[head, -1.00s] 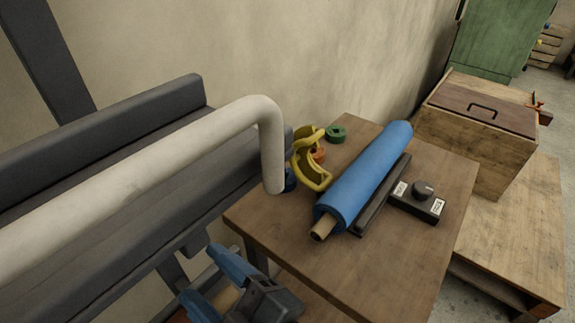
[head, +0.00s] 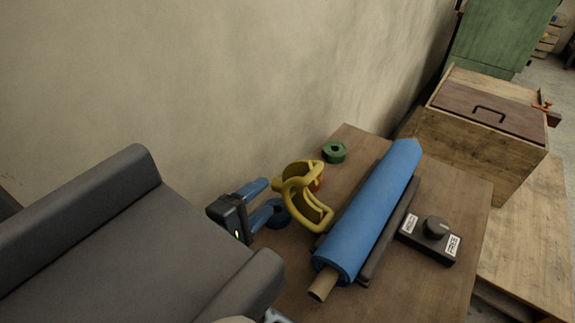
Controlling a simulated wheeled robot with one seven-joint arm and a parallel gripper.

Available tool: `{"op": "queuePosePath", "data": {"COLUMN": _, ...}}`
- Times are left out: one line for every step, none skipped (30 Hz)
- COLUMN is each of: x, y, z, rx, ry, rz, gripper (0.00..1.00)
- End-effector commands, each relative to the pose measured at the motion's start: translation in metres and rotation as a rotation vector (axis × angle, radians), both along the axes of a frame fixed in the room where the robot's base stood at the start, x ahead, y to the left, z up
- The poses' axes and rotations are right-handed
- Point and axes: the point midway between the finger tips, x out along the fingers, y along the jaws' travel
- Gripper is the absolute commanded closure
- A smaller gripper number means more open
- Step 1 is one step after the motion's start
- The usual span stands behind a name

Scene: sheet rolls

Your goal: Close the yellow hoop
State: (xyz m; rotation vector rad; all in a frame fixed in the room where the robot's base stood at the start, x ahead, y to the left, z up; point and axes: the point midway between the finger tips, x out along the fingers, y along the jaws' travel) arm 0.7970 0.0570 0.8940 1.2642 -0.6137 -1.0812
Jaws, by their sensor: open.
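The yellow hoop (head: 318,214) is at the left edge of the wooden table in the head view, beside the near half of the blue roll. It shows as two curved yellow pieces spread apart, so it stands open. My gripper (head: 268,194) is to the left of the hoop, its two blue fingers apart and pointing right toward it. The gripper is open and holds nothing. The fingers look apart from the hoop, with a small gap. The hoop's underside is hidden.
The blue roll (head: 368,212) lies across the table (head: 405,290) on a brown core beside a dark bar. A control box with a knob (head: 437,228) is to its right. A wall runs behind.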

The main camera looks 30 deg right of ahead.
Motion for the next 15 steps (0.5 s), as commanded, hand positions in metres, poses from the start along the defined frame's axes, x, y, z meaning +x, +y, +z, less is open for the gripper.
{"op": "queuePosePath", "data": {"x": -0.001, "y": -0.001, "z": 0.002, "rx": -0.013, "ry": -0.003, "rz": -0.020, "gripper": 0.39}}
{"op": "queuePosePath", "data": {"x": -0.001, "y": -0.002, "z": 0.003, "rx": -0.018, "ry": -0.004, "rz": -0.029, "gripper": 0.39}}
{"op": "queuePosePath", "data": {"x": -0.001, "y": -0.005, "z": 0.003, "rx": -0.023, "ry": -0.006, "rz": -0.037, "gripper": 0.39}}
{"op": "queuePosePath", "data": {"x": 0.000, "y": -0.007, "z": 0.003, "rx": -0.024, "ry": -0.006, "rz": -0.040, "gripper": 0.39}}
{"op": "queuePosePath", "data": {"x": 0.001, "y": -0.010, "z": 0.003, "rx": -0.025, "ry": -0.006, "rz": -0.042, "gripper": 0.39}}
{"op": "queuePosePath", "data": {"x": 0.002, "y": -0.015, "z": 0.002, "rx": -0.024, "ry": -0.006, "rz": -0.043, "gripper": 0.39}}
{"op": "queuePosePath", "data": {"x": 0.004, "y": -0.019, "z": 0.002, "rx": -0.024, "ry": -0.006, "rz": -0.042, "gripper": 0.39}}
{"op": "queuePosePath", "data": {"x": 0.006, "y": -0.023, "z": 0.001, "rx": -0.024, "ry": -0.006, "rz": -0.042, "gripper": 0.39}}
{"op": "queuePosePath", "data": {"x": 0.008, "y": -0.029, "z": 0.000, "rx": -0.023, "ry": -0.005, "rz": -0.042, "gripper": 0.39}}
{"op": "queuePosePath", "data": {"x": 0.010, "y": -0.034, "z": -0.001, "rx": -0.023, "ry": -0.005, "rz": -0.042, "gripper": 0.39}}
{"op": "queuePosePath", "data": {"x": 0.012, "y": -0.038, "z": -0.002, "rx": -0.023, "ry": -0.006, "rz": -0.043, "gripper": 0.39}}
{"op": "queuePosePath", "data": {"x": 0.015, "y": -0.044, "z": -0.003, "rx": -0.022, "ry": -0.006, "rz": -0.041, "gripper": 0.39}}
{"op": "queuePosePath", "data": {"x": 0.016, "y": -0.048, "z": -0.003, "rx": -0.022, "ry": -0.006, "rz": -0.041, "gripper": 0.39}}
{"op": "queuePosePath", "data": {"x": 0.018, "y": -0.052, "z": -0.004, "rx": -0.022, "ry": -0.006, "rz": -0.041, "gripper": 0.39}}
{"op": "queuePosePath", "data": {"x": 0.020, "y": -0.056, "z": -0.005, "rx": -0.022, "ry": -0.006, "rz": -0.040, "gripper": 0.39}}
